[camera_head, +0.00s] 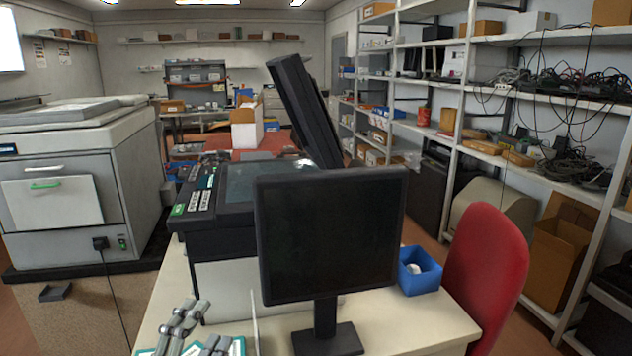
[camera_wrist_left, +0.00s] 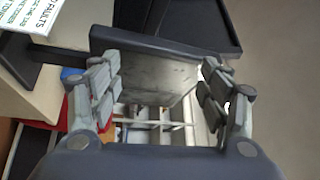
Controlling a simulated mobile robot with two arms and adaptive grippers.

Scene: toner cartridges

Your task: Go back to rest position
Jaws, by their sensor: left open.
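My left gripper (camera_head: 192,333) shows at the bottom of the head view, low over the front left of the pale desk (camera_head: 430,325). Its grey jointed fingers are apart, and I see nothing held between them. In the left wrist view the open fingers (camera_wrist_left: 163,88) stand on either side, with a dark framed panel beyond them. I cannot tell whether the panel touches them. My right gripper is in neither view. I cannot make out any toner cartridge for certain.
A black monitor (camera_head: 330,235) stands on the desk, with a blue bin (camera_head: 418,271) and red chair (camera_head: 487,265) to its right. A dark control panel machine (camera_head: 262,185) is behind. A large grey printer (camera_head: 70,185) stands left. A printed sheet (camera_wrist_left: 32,18) shows in the wrist view.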

